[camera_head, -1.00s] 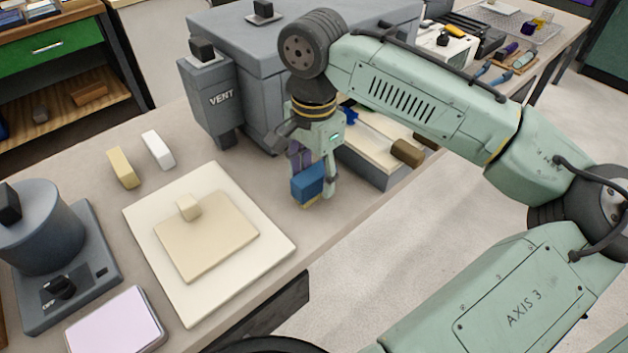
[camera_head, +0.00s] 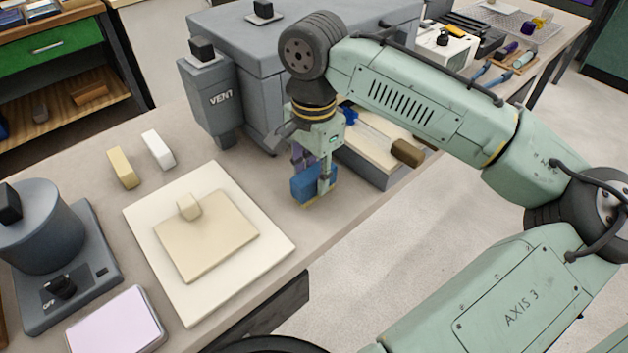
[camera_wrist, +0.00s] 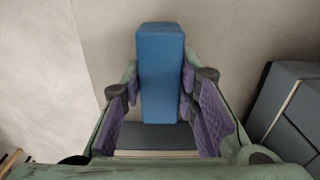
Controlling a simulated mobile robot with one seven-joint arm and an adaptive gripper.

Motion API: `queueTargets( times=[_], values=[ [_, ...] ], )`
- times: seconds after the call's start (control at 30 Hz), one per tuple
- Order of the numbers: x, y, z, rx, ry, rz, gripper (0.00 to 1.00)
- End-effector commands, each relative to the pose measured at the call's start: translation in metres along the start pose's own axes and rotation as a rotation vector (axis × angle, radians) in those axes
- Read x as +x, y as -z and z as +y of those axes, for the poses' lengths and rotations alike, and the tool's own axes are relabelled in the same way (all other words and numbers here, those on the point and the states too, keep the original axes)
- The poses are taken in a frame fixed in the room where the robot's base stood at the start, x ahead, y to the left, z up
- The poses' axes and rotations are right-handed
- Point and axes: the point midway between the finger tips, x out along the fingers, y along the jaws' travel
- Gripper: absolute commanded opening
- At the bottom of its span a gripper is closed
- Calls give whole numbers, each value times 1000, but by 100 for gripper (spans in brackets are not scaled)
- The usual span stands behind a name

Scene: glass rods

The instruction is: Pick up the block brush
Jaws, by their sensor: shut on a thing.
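The block brush is a blue block (camera_head: 309,186) with a thin yellowish edge at its bottom. It stands near the front edge of the bench, in front of the grey vented machine. My gripper (camera_head: 315,180) points down over it with a finger on either side. In the wrist view the blue block (camera_wrist: 161,75) lies lengthwise between the purple-padded fingers of my gripper (camera_wrist: 162,100), which are closed on its sides. I cannot tell whether its bottom touches the bench.
A cream board (camera_head: 150,220) with a tan slab (camera_head: 195,250) and small block lies to the left. The bench's front edge is close.

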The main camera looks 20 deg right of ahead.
Motion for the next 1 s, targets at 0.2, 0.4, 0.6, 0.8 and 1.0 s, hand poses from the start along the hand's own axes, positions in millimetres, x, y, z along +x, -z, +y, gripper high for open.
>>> queueTargets(
  times=[0.2, 0.4, 0.6, 0.8, 1.0],
  values=[
    [0, 0, 0, 0, 0, 0, 3],
    [0, 0, 0, 0, 0, 0, 0],
    [-2, 0, 0, 0, 0, 1, 0],
    [-13, 0, -1, 0, 3, 0, 0],
    [-39, -1, 7, 1, 1, 0, 0]
  ],
)
